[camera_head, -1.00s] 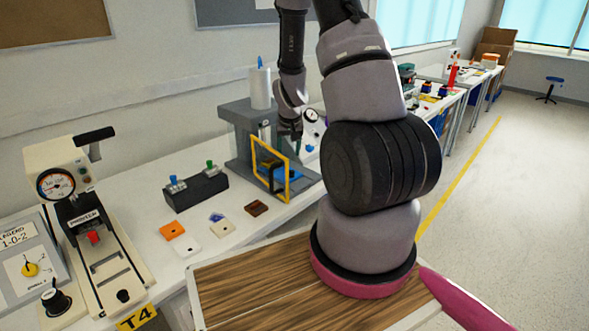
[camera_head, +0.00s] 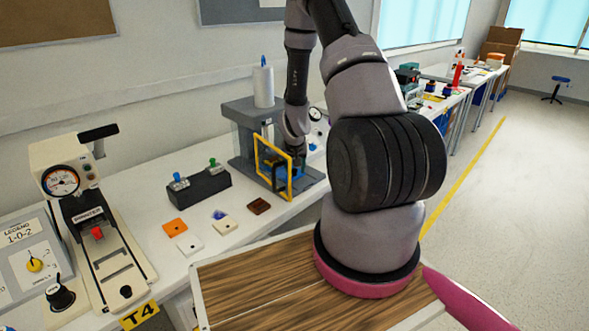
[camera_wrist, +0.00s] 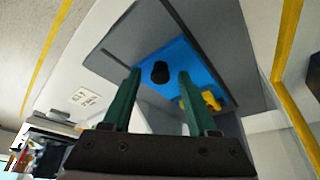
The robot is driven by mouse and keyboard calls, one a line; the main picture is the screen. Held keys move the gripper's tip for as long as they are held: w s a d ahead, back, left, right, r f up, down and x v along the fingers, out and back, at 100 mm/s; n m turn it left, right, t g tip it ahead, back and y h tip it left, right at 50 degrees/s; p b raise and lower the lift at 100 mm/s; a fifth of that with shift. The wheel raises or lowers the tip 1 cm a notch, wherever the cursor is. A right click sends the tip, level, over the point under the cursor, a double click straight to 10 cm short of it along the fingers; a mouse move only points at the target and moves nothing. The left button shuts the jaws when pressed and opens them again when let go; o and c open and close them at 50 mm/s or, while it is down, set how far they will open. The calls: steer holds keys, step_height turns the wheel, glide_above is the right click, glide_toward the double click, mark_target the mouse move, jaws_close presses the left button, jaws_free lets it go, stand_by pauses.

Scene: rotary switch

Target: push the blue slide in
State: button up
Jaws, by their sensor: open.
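The blue slide (camera_wrist: 190,65) shows in the wrist view as a flat blue plate with a black knob (camera_wrist: 160,72) on it. It sits in the grey base of a press-like fixture (camera_head: 243,110). In the head view only a bit of blue shows behind the yellow frame (camera_head: 290,180). My gripper (camera_wrist: 157,75) has two green fingers, apart, one on each side of the knob in the picture. I cannot tell whether they touch it. A yellow piece (camera_wrist: 208,100) is beside the right finger. In the head view my arm hides much of the slide.
The yellow frame stands upright at the fixture's front. Left of it are a dark switch box (camera_head: 200,187), small coloured plates, a white press with a dial (camera_head: 62,180) and a grey knob panel (camera_head: 32,255). A wooden board lies in front.

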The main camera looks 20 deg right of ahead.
jaws_close()
stand_by(1.4)
